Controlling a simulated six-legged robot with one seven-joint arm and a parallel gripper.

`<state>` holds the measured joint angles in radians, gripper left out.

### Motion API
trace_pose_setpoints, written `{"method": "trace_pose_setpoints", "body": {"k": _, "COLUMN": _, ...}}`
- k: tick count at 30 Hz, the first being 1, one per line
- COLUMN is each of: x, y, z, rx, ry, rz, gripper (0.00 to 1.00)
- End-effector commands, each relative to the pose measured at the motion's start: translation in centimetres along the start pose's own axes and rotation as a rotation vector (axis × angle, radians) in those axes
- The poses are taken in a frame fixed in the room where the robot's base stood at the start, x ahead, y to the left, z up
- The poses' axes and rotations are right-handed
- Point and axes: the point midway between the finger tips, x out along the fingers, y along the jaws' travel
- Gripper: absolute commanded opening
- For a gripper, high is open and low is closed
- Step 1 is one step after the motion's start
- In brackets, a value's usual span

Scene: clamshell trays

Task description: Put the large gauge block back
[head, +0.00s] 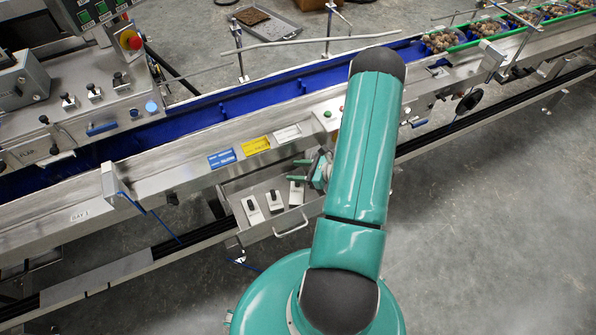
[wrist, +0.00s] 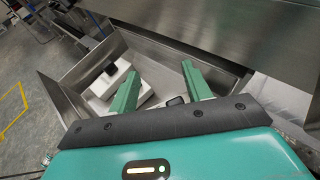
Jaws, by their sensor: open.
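An open metal drawer (head: 229,190) hangs below the conveyor's front rail. In it stand three pale blocks with black knobs: a left block (head: 253,212), a middle block (head: 275,201) and a right block (head: 296,192). I cannot tell which of them is the large gauge block. In the wrist view the fingers (wrist: 160,88) point into the drawer (wrist: 70,72). A white block (wrist: 103,84) shows beyond the left finger; my gripper partly hides the others.
Blue, yellow and pale labels (head: 256,146) lie on the rail above the drawer. The blue conveyor channel (head: 255,98) runs behind, with filled clamshell trays (head: 441,41) at the far right. A drawer handle (head: 291,226) juts forward. Grey floor (head: 490,190) is clear at right.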

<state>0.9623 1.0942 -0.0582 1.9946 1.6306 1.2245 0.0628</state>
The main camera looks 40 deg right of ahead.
Motion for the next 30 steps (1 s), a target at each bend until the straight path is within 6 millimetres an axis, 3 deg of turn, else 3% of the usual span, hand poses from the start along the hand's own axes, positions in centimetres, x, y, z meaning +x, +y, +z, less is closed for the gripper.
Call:
{"method": "trace_pose_setpoints", "body": {"k": 2, "x": -0.4, "y": -0.1, "z": 0.9, "rx": -0.003, "ry": -0.001, "rz": 0.0, "gripper": 0.49}}
{"method": "trace_pose_setpoints", "body": {"k": 12, "x": -7.8, "y": -0.1, "z": 0.6, "rx": -0.001, "ry": 0.0, "rz": -0.005, "gripper": 0.49}}
{"method": "trace_pose_setpoints", "body": {"k": 18, "x": -11.2, "y": -0.1, "z": 0.7, "rx": -0.001, "ry": -0.001, "rz": -0.003, "gripper": 0.49}}
{"method": "trace_pose_setpoints", "body": {"k": 27, "x": -12.3, "y": 0.0, "z": 0.7, "rx": -0.003, "ry": 0.001, "rz": 0.002, "gripper": 0.49}}
{"method": "trace_pose_setpoints", "body": {"k": 30, "x": -11.9, "y": 0.1, "z": 1.9, "rx": -0.036, "ry": 0.006, "rz": 0.03, "gripper": 0.49}}
